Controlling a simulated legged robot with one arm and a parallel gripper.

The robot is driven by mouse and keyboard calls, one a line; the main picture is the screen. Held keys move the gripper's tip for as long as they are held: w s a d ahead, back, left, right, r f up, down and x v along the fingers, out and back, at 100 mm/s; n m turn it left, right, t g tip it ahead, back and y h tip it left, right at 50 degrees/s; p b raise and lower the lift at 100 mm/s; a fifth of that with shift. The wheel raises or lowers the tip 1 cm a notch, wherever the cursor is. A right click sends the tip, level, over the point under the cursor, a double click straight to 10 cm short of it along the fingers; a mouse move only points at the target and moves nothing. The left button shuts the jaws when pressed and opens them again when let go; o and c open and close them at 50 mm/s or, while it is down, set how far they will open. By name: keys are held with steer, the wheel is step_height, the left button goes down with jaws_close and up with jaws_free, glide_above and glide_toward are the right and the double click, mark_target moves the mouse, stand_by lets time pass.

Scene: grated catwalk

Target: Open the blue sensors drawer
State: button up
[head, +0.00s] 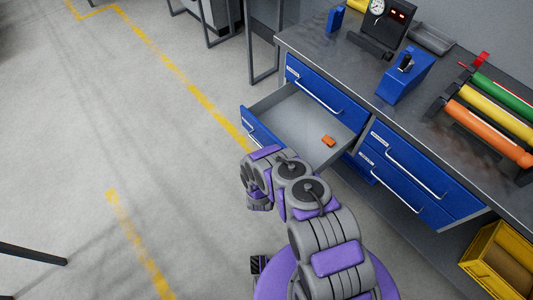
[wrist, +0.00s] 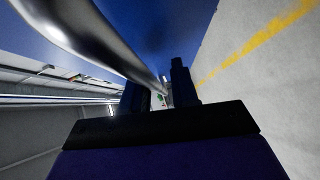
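A blue-fronted drawer (head: 258,131) in the left stack under the workbench is pulled well out; its label is too small to read. Its grey inside shows, with a small orange block (head: 328,141) on the floor of the drawer. My gripper is at the drawer's front, mostly hidden behind my arm in the head view. In the wrist view its two dark fingers (wrist: 157,88) stand apart, and the drawer's silver handle (wrist: 110,45) runs down into the gap between them. Whether they press on the handle cannot be told.
Closed blue drawers sit above the open one (head: 325,92) and to its right (head: 420,175). The bench top holds a gauge box (head: 387,22), a blue device (head: 405,77) and coloured rolls (head: 490,125). A yellow bin (head: 500,262) stands lower right.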

steer(key=shift+o, duration=0.7)
steer(key=shift+a, duration=0.1)
steer(key=shift+o, duration=0.2)
steer(key=shift+w+a+r, duration=0.1)
steer(key=v, duration=1.7)
steer(key=shift+s, duration=0.2)
